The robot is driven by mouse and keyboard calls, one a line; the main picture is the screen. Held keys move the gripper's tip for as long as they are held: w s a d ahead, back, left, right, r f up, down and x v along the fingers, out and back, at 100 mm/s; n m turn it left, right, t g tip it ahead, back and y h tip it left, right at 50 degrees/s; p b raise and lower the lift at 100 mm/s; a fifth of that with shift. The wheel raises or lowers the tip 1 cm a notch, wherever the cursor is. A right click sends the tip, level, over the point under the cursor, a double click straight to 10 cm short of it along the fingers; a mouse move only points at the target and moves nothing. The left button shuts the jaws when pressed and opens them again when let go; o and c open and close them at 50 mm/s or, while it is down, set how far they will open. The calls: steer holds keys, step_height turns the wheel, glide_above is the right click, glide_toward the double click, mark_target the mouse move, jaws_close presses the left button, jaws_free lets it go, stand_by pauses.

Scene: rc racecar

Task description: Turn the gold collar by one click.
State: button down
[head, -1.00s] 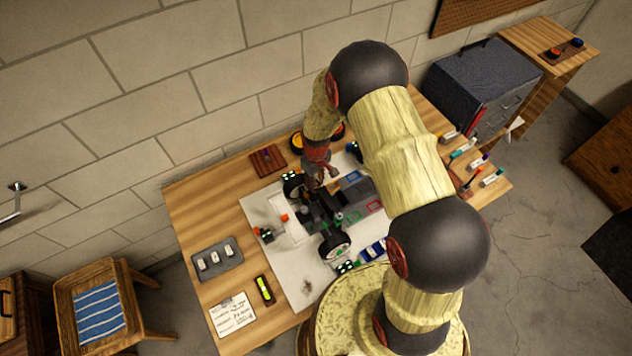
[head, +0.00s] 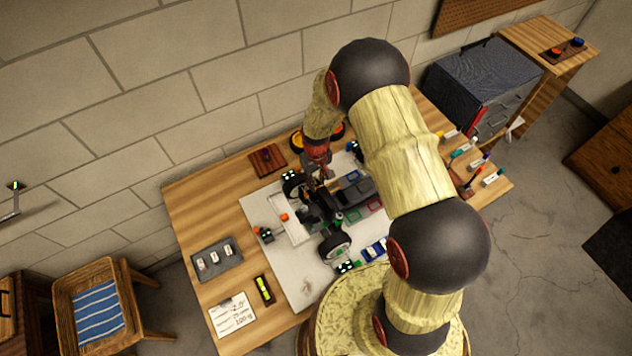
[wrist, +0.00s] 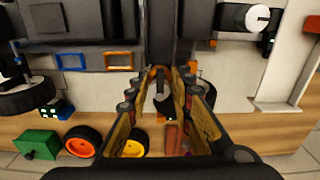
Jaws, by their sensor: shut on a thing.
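The black RC car (head: 318,205) lies on a pale mat on the workbench, with black wheels at its front end. My gripper (head: 322,172) is low over the car's upper side in the head view. In the wrist view my gripper (wrist: 161,76) has its two fingers around a slim dark cylindrical part (wrist: 161,98) of the car. I cannot make out the gold collar clearly; the fingers and the dark parts hide that spot. A small orange piece (wrist: 192,67) shows just right of the fingertips.
Yellow and orange wheels (wrist: 82,140) and a green box (wrist: 38,145) lie near the bench edge. A grey tray (head: 216,258), a yellow-black tool (head: 264,289) and a note card (head: 233,313) are at the left. Markers (head: 493,177) stand at the right.

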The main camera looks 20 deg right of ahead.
steer(key=m+b, duration=0.1)
steer(key=m, duration=0.6)
stand_by(0.6)
steer(key=c, duration=1.6)
jaws_free()
steer(key=shift+o, duration=0.2)
step_height(320, 180, up, 12)
steer(key=shift+f, duration=0.1)
